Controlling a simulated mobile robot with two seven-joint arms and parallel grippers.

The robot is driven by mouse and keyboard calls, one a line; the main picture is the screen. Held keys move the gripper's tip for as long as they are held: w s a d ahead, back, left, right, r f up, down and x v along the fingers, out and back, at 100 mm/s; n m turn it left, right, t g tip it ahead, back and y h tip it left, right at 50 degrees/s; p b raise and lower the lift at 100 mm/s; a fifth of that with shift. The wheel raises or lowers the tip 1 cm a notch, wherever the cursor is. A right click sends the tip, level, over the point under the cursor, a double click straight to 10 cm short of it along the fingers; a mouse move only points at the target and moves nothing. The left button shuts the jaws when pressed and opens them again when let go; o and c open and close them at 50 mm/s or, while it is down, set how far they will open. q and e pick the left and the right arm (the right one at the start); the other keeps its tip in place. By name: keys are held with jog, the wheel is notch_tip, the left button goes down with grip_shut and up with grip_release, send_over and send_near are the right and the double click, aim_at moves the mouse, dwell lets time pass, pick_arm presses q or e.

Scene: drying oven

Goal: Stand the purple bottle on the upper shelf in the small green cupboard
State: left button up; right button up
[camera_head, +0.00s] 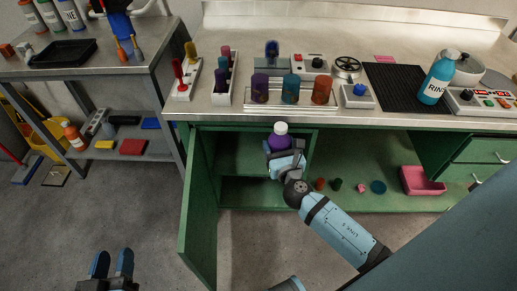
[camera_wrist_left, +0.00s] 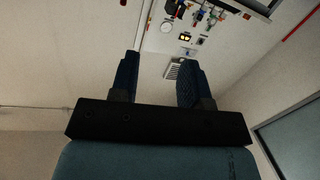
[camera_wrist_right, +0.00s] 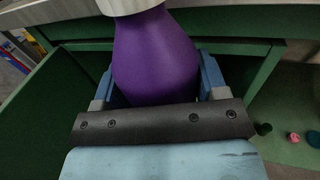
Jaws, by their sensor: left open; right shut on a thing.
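The purple bottle (camera_head: 280,138) with a white cap is upright in my right gripper (camera_head: 286,158), in front of the small green cupboard under the counter. It fills the middle of the right wrist view (camera_wrist_right: 155,58), with the blue fingers on both sides of it. The cupboard's door (camera_head: 200,205) stands open to the left. The upper shelf (camera_head: 238,176) shows as a green board, with a dark space below it; the bottle and gripper hide part of the opening. My left gripper (camera_head: 111,264) is open and empty, low over the floor at the left; its fingers also show in the left wrist view (camera_wrist_left: 156,80).
The counter edge (camera_head: 350,122) overhangs the cupboard. To the right, a green lower board holds a pink bin (camera_head: 422,181) and several small items. A grey shelf cart (camera_head: 110,75) stands at the left. The floor between is clear.

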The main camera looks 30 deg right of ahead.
jog(key=d+f+h+b, duration=0.25)
jog(key=f+b, duration=0.85)
jog(key=f, duration=0.6)
jog(key=shift+m+y, duration=0.4)
jog(key=shift+y, duration=0.05)
jog(key=w+d+f+b, duration=0.1)
jog(key=w+d, duration=0.1)
jog(key=w, duration=0.3)
jog(key=w+d+f+b, duration=0.1)
jog(key=w+d+b, duration=0.1)
jog(key=w, duration=0.4)
jog(key=w+d+f+b, duration=0.2)
jog(key=w, duration=0.4)
jog(key=shift+d+f, duration=0.1)
jog(key=shift+d, duration=0.3)
pick_arm(q)
notch_tip(320, 180, down, 10)
jog(key=d+h, duration=0.2)
jog(key=shift+s+d+m+g, duration=0.3)
jog(key=shift+s+m+g, duration=0.1)
pick_arm(e)
jog(key=shift+s, duration=0.1)
pick_arm(q)
jog(key=shift+f+b, duration=0.1)
jog(key=shift+b, duration=0.2)
pick_arm(e)
jog(key=shift+f, duration=0.1)
jog(key=o, duration=1.3)
